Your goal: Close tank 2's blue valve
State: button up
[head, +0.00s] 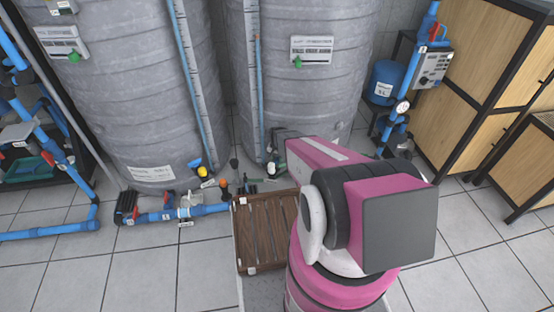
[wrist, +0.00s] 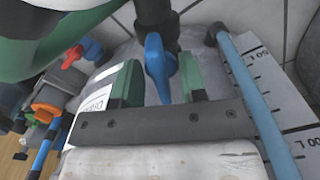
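A blue valve handle (wrist: 157,66) hangs from a dark pipe fitting in the wrist view. My gripper (wrist: 158,82) has two green fingers spread apart, one on each side of the handle. Gaps show between the handle and both fingers, and how deep the handle lies between them is hard to tell. The right grey tank (head: 300,90) stands behind my arm in the head view. The left grey tank (head: 110,90) stands beside it. In the head view my pink arm hides most of the gripper and the blue valve.
A red valve handle (wrist: 71,57) and an orange fitting (wrist: 55,97) show left in the wrist view. A blue tube (wrist: 250,92) runs beside a scale at right. Blue floor piping (head: 165,215) and a brown slatted platform (head: 262,240) lie before the tanks. Wooden cabinets (head: 465,90) stand right.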

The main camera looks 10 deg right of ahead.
grip_shut()
jog(key=shift+m, duration=0.4)
jog(key=m, duration=0.2)
jog(key=shift+m, duration=0.4)
jog(key=m, duration=0.4)
jog(key=shift+w+a+m, duration=0.1)
jog(key=shift+m, duration=0.2)
jog(key=m, duration=0.4)
jog(key=shift+w, duration=0.1)
jog(key=shift+m, duration=2.1)
